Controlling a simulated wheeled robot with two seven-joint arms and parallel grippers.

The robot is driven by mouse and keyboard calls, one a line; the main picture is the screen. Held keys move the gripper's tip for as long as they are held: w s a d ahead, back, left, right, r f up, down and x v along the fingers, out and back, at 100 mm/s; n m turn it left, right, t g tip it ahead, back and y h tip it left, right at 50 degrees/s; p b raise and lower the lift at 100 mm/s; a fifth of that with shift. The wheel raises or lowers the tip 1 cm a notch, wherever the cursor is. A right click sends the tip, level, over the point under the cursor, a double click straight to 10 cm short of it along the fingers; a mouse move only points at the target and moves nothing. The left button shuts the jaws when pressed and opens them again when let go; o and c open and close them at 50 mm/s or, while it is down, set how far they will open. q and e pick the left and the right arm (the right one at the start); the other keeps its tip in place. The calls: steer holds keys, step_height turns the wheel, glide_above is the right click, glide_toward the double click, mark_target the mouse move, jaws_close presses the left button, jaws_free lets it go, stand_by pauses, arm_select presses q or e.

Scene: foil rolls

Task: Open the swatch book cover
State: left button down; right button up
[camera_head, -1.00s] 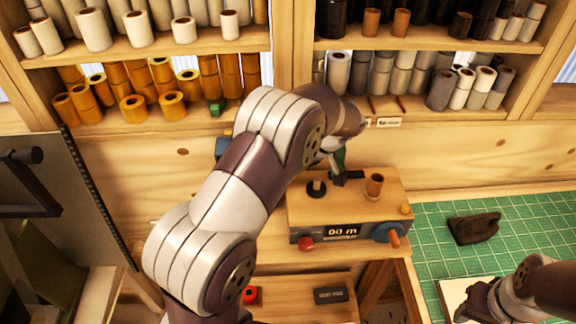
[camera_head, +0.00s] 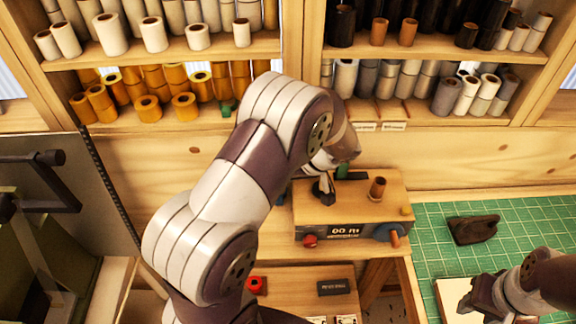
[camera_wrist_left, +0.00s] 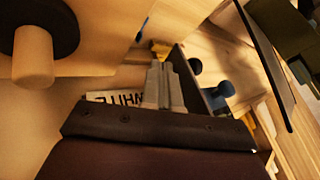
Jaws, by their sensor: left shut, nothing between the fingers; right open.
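A flat cream item (camera_head: 449,291), which may be the swatch book, lies on the green mat at the lower right of the head view. Its right part is hidden by my right gripper. My right gripper (camera_head: 474,301) is open, low over or at its right side; I cannot tell whether it touches. My left gripper (camera_head: 326,184) is over the wooden counter box (camera_head: 370,206), partly hidden by its own arm. In the left wrist view its fingers (camera_wrist_left: 164,85) are shut together with nothing between them.
A dark lump (camera_head: 474,229) lies on the green cutting mat (camera_head: 525,220). The box carries a brown spool (camera_head: 377,188), a red knob (camera_head: 310,241) and a blue crank (camera_head: 388,232). Shelves of rolls (camera_head: 155,35) stand behind. The mat between lump and cream item is clear.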

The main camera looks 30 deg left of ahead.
arm_select(q)
steer(key=shift+s+a+m+t+p, duration=0.35)
steer(key=shift+s+m+t+p, duration=0.15)
steer(key=shift+m+p, duration=0.3)
steer(key=shift+s+a+m+t+p, duration=0.3)
steer(key=shift+s+m+t+p, duration=0.15)
steer(key=shift+m+p, duration=0.35)
arm_select(e)
steer(key=shift+r, duration=2.15)
arm_select(q)
steer(key=shift+w, duration=0.1)
arm_select(e)
steer(key=shift+r, duration=0.1)
